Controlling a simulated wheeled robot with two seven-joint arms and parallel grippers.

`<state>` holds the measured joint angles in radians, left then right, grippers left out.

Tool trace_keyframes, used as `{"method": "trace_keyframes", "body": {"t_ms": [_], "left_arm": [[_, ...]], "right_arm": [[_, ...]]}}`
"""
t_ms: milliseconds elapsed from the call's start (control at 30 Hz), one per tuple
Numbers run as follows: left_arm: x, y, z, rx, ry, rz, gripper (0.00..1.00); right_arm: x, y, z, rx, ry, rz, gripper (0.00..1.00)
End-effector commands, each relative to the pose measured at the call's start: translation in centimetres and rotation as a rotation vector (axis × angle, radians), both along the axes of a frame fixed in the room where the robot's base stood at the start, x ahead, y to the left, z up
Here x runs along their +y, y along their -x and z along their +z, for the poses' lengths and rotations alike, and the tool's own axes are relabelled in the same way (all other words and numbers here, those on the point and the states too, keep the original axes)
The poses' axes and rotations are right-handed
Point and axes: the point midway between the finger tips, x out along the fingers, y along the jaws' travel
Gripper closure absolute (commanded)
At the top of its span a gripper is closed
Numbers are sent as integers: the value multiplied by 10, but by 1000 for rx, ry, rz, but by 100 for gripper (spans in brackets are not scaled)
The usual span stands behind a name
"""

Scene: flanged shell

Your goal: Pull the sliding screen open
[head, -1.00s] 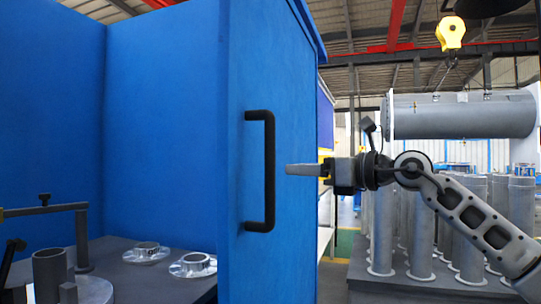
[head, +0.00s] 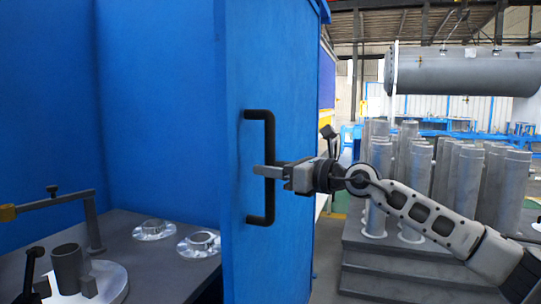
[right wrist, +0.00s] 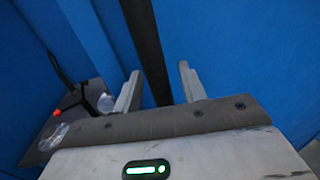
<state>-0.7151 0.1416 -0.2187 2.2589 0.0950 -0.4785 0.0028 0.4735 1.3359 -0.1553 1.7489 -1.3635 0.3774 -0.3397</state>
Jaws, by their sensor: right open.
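The blue sliding screen (head: 285,90) stands upright in the middle of the head view. A black vertical bar handle (head: 268,135) is fixed to its face. My right gripper (head: 268,172) is at the middle of the handle, coming from the right. In the right wrist view the dark handle bar (right wrist: 147,45) runs between the two spread fingers of the gripper (right wrist: 158,85). The fingers are open, with visible gaps to the bar on both sides. My left gripper is not in view.
Left of the screen is a blue-walled booth with a dark table (head: 130,235). It holds flanged parts (head: 153,229), a grey cylinder (head: 67,268) on a round plate and a clamp arm (head: 55,201). Grey upright pipes (head: 462,180) stand on a platform at the right.

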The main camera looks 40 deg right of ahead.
Motion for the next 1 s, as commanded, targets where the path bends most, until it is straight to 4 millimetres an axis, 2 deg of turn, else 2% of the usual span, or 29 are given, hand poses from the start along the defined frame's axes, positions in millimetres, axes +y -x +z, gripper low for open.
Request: {"method": "trace_keyframes", "body": {"t_ms": [367, 400, 533, 667, 767, 1000], "left_arm": [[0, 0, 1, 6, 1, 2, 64], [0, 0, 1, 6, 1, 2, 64], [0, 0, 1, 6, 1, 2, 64], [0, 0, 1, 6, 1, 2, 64], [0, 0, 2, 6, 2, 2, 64], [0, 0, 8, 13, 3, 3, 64]], "right_arm": [[3, -5, 0, 1, 3, 2, 59], [3, -5, 0, 0, 2, 2, 64], [3, -5, 0, 1, 3, 2, 100], [2, -5, 0, 0, 2, 1, 100], [-6, -9, 2, -1, 0, -6, 100], [-49, -35, 7, -7, -6, -13, 100]]}}
